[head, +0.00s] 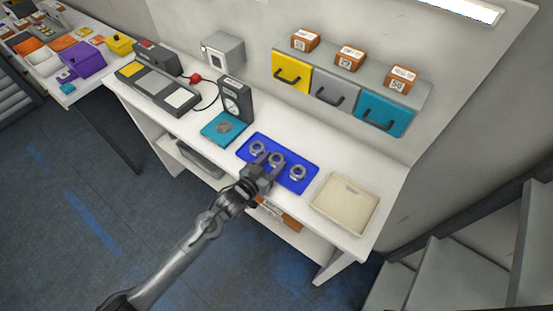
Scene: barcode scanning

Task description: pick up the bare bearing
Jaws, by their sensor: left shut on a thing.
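Three ring-shaped metal bearings stand on a blue tray (308,163) on the white bench: a left one (257,148), a middle one (277,158) and a right one (298,172). They look alike at this size, and I cannot tell which is bare. My left gripper (269,163) reaches over the tray's near edge and is shut on the middle bearing. Its fingers hide part of that bearing, and I cannot tell whether it is off the tray. My right gripper is not in view.
A dark gauge stand (236,101) with a teal base (215,136) stands left of the tray. A beige bin (345,204) lies to the right. Yellow (291,72), grey (336,88) and teal (384,114) drawers with small brown boxes above are behind. A flat device (158,88) is farther left.

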